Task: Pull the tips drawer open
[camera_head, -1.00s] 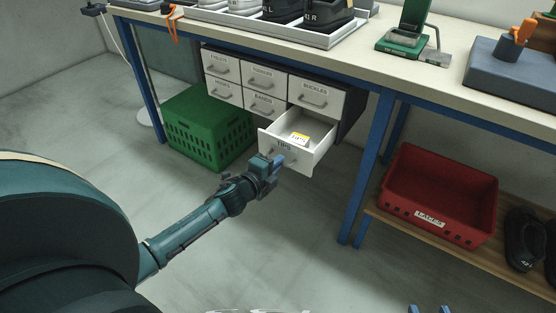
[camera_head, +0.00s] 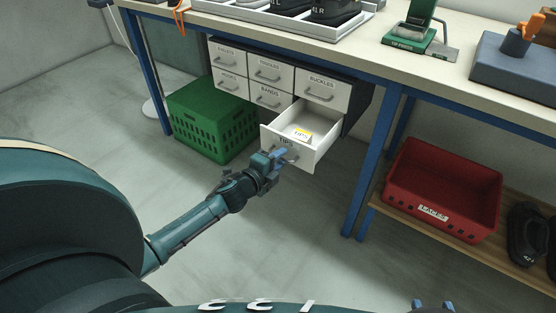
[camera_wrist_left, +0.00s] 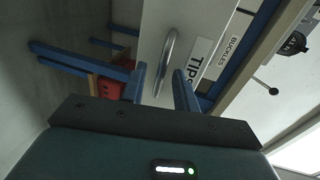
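The tips drawer (camera_head: 318,153) is the lower right drawer of the cabinet under the bench and stands pulled out. Inside it lies a small white and yellow item (camera_head: 299,133). The drawer's front, with the TIPS label (camera_wrist_left: 199,60), also shows in the left wrist view, with its curved metal handle (camera_wrist_left: 168,53). My left gripper (camera_head: 281,156) is at the drawer front. In the wrist view its fingers (camera_wrist_left: 159,80) are apart, with the handle between them and gaps beside it. My right gripper (camera_head: 431,305) shows only its two separated fingertips at the bottom edge.
The other cabinet drawers, such as the buckles drawer (camera_head: 322,90), are shut. A green crate (camera_head: 210,130) stands on the floor left of the drawer. A blue table leg (camera_head: 372,170) and a red crate (camera_head: 440,190) are to the right. The floor in front is clear.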

